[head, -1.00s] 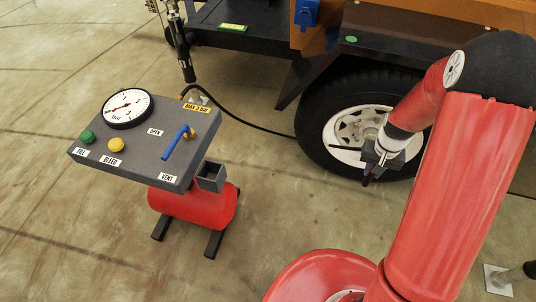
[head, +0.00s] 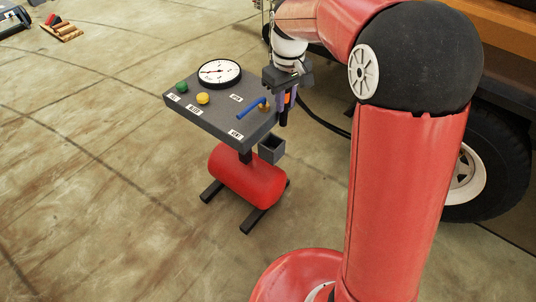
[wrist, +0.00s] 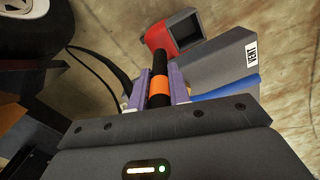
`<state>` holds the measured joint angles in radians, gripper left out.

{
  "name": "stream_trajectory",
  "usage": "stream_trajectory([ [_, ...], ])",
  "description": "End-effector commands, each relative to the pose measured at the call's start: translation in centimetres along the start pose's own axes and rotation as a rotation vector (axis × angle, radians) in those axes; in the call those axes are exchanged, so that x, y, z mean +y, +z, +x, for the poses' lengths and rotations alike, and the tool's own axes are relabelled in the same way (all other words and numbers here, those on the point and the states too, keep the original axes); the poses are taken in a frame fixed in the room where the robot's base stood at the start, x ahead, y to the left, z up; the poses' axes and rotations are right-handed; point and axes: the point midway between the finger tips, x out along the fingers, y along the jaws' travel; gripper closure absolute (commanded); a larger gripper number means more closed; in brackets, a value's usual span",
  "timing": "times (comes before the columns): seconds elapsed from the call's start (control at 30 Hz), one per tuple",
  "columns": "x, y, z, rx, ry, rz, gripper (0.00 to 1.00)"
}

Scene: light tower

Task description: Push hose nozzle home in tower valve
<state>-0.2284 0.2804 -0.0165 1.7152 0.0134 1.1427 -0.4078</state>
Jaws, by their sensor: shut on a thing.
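The hose nozzle (wrist: 159,85), black with an orange band, is between the purple fingers of my gripper (wrist: 158,93) in the wrist view. My gripper (head: 285,108) is shut on it at the right edge of the gauge stand in the head view, where the orange band shows small between the fingers. The nozzle's far end points toward an open grey holder below the panel; whether it touches anything I cannot tell. I cannot pick out the tower valve. The tower's white-rimmed wheel (head: 466,176) is partly hidden behind my arm.
The stand's grey panel (head: 205,112) carries a gauge (head: 219,73), buttons and a blue lever (head: 251,108). The grey holder (head: 271,150) is empty-looking, above a red tank (head: 248,178). A black hose (head: 325,122) runs toward the trailer.

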Motion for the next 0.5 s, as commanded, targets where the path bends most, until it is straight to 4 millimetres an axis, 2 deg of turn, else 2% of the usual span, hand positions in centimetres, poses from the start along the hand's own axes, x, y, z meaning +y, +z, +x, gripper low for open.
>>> stream_trajectory([
  [0.03,-1.0,-0.2,-2.6,0.009,0.005,-0.056,1.0],
  [0.1,-2.3,-0.1,-5.5,0.006,0.006,-0.128,1.0],
  [0.2,-3.8,0.3,-8.8,0.002,0.007,-0.208,1.0],
  [0.33,-5.0,1.0,-11.4,-0.003,0.006,-0.272,1.0],
  [0.5,-5.5,1.3,-12.3,-0.007,0.005,-0.297,1.0],
])
